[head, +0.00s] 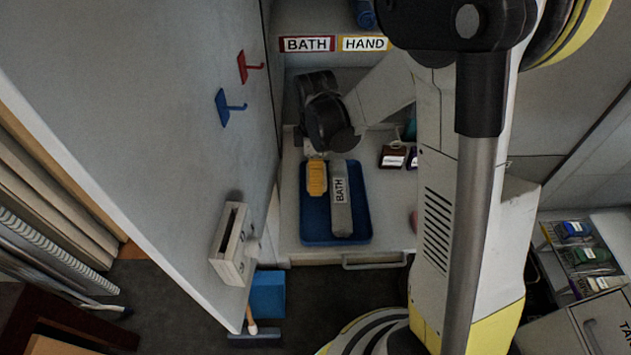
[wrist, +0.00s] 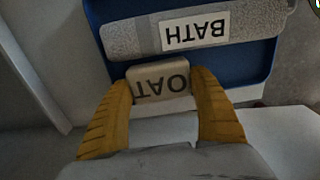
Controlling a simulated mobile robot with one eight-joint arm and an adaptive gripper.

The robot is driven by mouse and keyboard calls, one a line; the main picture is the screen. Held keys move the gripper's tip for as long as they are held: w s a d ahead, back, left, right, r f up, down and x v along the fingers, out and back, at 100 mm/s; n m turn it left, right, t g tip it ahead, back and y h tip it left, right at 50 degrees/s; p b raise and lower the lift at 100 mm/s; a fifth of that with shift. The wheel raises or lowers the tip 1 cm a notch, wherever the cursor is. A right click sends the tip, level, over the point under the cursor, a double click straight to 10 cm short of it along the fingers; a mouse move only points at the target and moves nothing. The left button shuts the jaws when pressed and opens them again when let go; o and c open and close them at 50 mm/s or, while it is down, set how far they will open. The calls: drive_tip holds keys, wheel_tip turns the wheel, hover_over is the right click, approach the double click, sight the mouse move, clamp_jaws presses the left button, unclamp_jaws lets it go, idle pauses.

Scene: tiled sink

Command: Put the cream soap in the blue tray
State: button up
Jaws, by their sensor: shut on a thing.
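The cream soap (wrist: 160,82), a small block lettered "OAT", is between the two yellow fingers of my gripper (wrist: 163,100) in the wrist view. My gripper is shut on it. In the head view one yellow finger of my gripper (head: 316,178) shows over the left part of the blue tray (head: 352,237); the soap is hidden there. In the wrist view the soap overlaps the near edge of the blue tray (wrist: 262,68). I cannot tell whether it touches the tray.
A grey item labelled BATH (head: 341,205) lies lengthwise in the tray, beside my gripper. Dark labelled blocks (head: 394,157) stand right of the tray on the pale counter (head: 290,205). A wall panel with red (head: 248,67) and blue (head: 226,107) hooks stands at left.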

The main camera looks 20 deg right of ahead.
wheel_tip(320, 180, down, 2)
drive_tip(key=shift+f, duration=0.1)
drive_tip(key=o, duration=1.4)
drive_tip(key=shift+r, duration=0.25)
wheel_tip(320, 180, up, 11)
drive_tip(key=p, duration=0.3)
drive_tip(key=shift+r+p, duration=0.2)
drive_tip(key=shift+p, duration=0.2)
drive_tip(key=s+r+m+t, duration=0.7)
drive_tip(key=s+r+m, duration=0.4)
drive_tip(key=s+m, duration=0.3)
